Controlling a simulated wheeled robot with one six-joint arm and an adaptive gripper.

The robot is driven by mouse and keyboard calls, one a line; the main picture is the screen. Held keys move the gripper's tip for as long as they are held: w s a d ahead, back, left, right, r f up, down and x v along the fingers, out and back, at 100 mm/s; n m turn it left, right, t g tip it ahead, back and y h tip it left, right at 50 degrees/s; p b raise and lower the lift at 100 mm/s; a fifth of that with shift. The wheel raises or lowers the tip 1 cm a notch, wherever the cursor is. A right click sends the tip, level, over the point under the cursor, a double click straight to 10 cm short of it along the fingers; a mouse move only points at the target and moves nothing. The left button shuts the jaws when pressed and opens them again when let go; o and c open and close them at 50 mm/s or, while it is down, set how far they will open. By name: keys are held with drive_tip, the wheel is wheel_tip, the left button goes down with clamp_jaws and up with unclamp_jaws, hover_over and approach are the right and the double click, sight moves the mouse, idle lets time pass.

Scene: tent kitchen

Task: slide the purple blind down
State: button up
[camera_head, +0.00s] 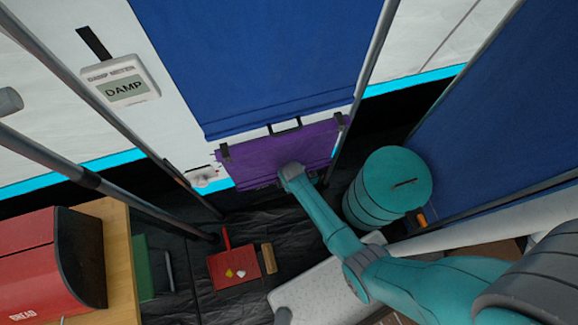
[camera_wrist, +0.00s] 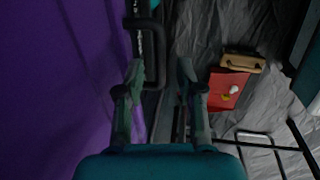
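The purple blind (camera_head: 262,158) is a short panel below a large blue blind (camera_head: 265,60) in the head view. In the wrist view the purple blind (camera_wrist: 50,90) fills the left side. A black loop handle (camera_wrist: 158,55) stands out beside its edge, just ahead of my fingertips. My gripper (camera_wrist: 161,73) is open, its two fingers apart, with nothing clearly held between them. The left finger is close to the handle; I cannot tell whether they touch. My arm hides part of the blind's lower right in the head view.
A teal drum (camera_head: 388,185) stands right of the blind. A red dustpan (camera_head: 235,268) lies on the dark floor below. A wooden table (camera_head: 118,250) with a red bread bin (camera_head: 45,260) is at lower left. A damp meter (camera_head: 120,85) hangs at upper left. Metal poles flank the blinds.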

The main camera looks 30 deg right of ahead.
wheel_tip(320, 180, up, 10)
drive_tip(key=s, duration=0.2)
drive_tip(key=shift+a, duration=0.2)
idle(0.5)
